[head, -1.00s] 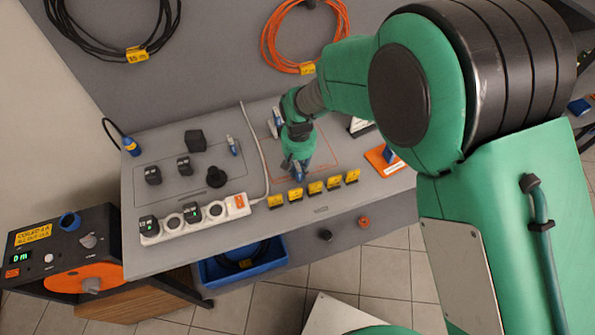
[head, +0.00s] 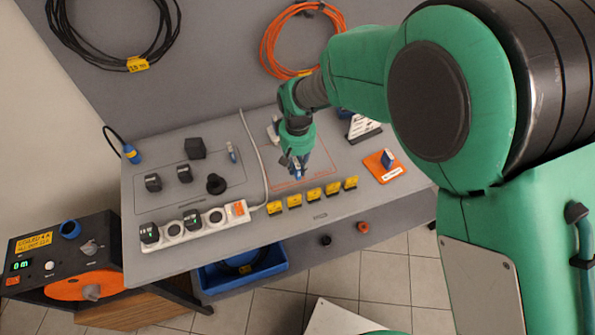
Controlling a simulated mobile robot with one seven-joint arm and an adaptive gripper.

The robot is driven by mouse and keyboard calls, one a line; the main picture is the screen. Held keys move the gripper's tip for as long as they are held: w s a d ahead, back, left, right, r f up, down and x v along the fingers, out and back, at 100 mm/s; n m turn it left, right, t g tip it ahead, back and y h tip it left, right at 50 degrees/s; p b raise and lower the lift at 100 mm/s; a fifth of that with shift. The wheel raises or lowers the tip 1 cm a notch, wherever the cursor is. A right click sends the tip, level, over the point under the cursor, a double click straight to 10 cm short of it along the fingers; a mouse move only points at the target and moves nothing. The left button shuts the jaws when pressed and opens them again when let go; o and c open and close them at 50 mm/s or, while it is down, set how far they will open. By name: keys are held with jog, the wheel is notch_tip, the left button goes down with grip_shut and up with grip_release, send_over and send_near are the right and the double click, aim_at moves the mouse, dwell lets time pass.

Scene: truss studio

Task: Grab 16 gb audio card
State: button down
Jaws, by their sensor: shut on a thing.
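My gripper (head: 297,170) is at the middle of the grey workbench (head: 225,250), over the area with a thin red outline. It points down and is shut on a small, mostly hidden blue thing (head: 298,173). I cannot read any label on it, so I cannot tell whether it is the 16 GB audio card. Several small yellow labelled stands (head: 313,196) stand in a row just in front of the gripper; their print is too small to read.
A white power strip (head: 195,224) with black plugs lies at the front left, its cable running back beside the outlined area. Black blocks (head: 196,148) stand behind it. A white sign (head: 363,128) stands at the back right. A blue bin (head: 243,270) is below the bench.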

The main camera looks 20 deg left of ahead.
jog(key=shift+r, duration=2.15)
jog(key=shift+p, duration=0.3)
